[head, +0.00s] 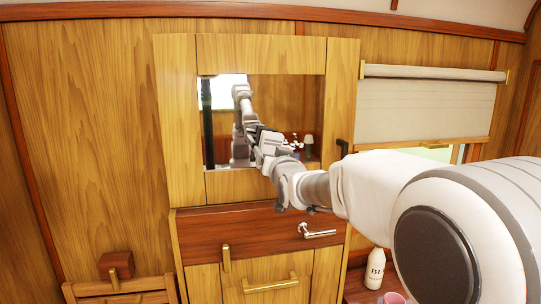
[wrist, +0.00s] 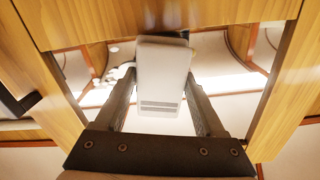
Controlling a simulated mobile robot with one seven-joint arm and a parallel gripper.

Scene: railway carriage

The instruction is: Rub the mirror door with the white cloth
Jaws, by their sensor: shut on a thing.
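The mirror door (head: 312,98) is the upper front of the wooden cabinet, a square mirror in a pale wood frame, and it looks closed. Its glass also fills much of the wrist view (wrist: 235,95), with wood frame on both sides. My gripper (head: 262,142) is at the lower middle of the mirror, where my arm meets its reflection. In the wrist view my gripper (wrist: 161,84) is shut on the white cloth (wrist: 162,75), a pale folded pad with grey stripes. The cloth is in front of the glass; I cannot tell whether it touches. In the head view I cannot make it out.
Below the mirror is a dark red-brown panel with a chrome handle (head: 318,232) and lower doors with a brass handle (head: 270,286). A white bottle (head: 376,268) and a pink cup (head: 394,297) stand low right. A blind (head: 425,108) covers the window. A wooden chair back is low left.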

